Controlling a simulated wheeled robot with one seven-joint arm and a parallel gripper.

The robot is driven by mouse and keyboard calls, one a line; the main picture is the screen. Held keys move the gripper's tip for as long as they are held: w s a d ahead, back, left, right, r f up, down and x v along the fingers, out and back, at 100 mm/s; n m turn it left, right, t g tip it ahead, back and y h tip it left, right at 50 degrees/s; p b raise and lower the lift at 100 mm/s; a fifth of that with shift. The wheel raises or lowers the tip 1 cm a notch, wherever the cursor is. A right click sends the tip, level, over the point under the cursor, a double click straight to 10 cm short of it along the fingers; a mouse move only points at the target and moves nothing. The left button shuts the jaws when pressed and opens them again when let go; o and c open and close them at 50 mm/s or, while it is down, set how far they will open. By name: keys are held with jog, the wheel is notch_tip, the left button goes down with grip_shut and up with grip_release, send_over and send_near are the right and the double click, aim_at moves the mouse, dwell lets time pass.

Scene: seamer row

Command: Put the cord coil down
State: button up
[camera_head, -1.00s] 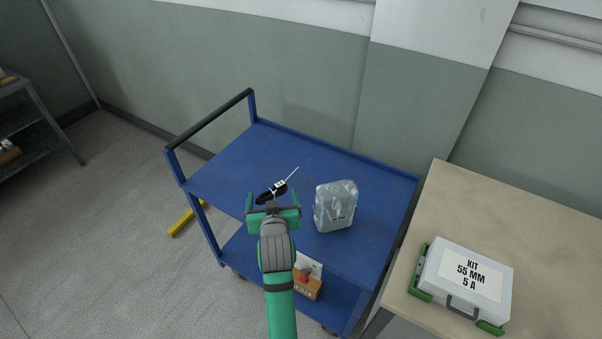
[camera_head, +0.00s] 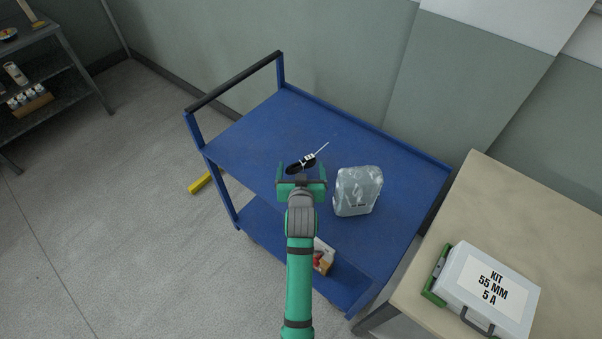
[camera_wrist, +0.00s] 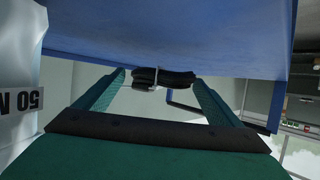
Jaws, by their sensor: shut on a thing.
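The cord coil (camera_head: 301,165) is a small black bundle with a white band and a thin pale end pointing up and right. My green gripper (camera_head: 301,172) is shut on it over the blue cart's top shelf (camera_head: 240,140). In the wrist view the black coil (camera_wrist: 165,77) lies between the two green fingertips (camera_wrist: 160,78), with a light band near its left side. The blue cart surface (camera_wrist: 170,35) is close to it there. I cannot tell whether the coil touches the shelf.
A clear plastic-wrapped package (camera_head: 357,191) stands on the cart just right of my gripper. The cart's left and back top surface is free. A labelled white kit case (camera_head: 485,290) is on the beige table (camera_head: 500,205) at right. A small box (camera_head: 323,258) sits on the lower shelf.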

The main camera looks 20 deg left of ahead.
jog(key=shift+s+d+f, duration=0.1)
jog(key=shift+d+f, duration=0.1)
jog(key=shift+f, duration=0.95)
jog(key=shift+s+a+f, duration=0.15)
jog(key=shift+a, duration=0.2)
jog(key=shift+f, duration=0.1)
jog(key=o, duration=1)
jog(key=shift+d, duration=0.1)
